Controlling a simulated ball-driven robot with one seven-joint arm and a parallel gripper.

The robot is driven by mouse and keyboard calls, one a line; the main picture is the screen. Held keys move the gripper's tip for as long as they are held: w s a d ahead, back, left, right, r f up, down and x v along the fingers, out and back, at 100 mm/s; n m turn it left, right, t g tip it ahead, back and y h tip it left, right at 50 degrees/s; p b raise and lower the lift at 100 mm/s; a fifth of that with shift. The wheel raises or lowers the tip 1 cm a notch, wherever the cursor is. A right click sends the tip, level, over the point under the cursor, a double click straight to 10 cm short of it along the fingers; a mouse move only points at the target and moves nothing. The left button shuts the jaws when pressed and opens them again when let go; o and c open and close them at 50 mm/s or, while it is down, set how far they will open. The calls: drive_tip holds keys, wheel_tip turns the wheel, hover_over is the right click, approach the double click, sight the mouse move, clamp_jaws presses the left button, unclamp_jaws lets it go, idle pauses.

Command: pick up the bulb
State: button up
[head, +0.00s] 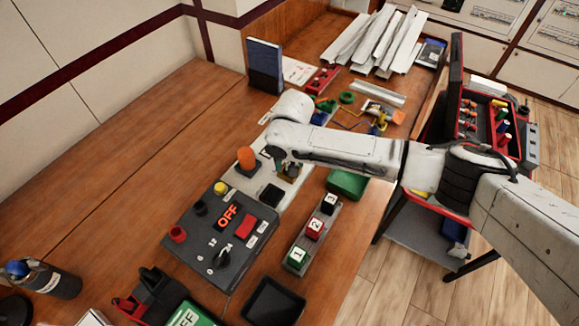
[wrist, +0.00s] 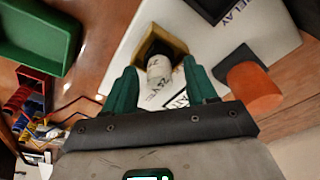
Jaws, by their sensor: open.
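The bulb (wrist: 158,68) appears as a pale, whitish rounded piece standing in a square brass-coloured holder (wrist: 176,46) on a light panel in the wrist view. My gripper (wrist: 161,65) is open, with its green fingers on either side of the bulb. I cannot tell whether either finger touches it. In the head view my gripper (head: 284,166) is over the light panel, beside an orange lamp (head: 246,156). The bulb cannot be made out there, hidden by my gripper.
The orange lamp also shows close by on the right in the wrist view (wrist: 252,90). A green tray (head: 347,184) lies to the right. A dark switch box (head: 222,232) and numbered blocks (head: 314,230) stand nearer. The tabletop at left (head: 110,150) is clear.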

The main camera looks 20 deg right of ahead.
clamp_jaws()
idle(0.3)
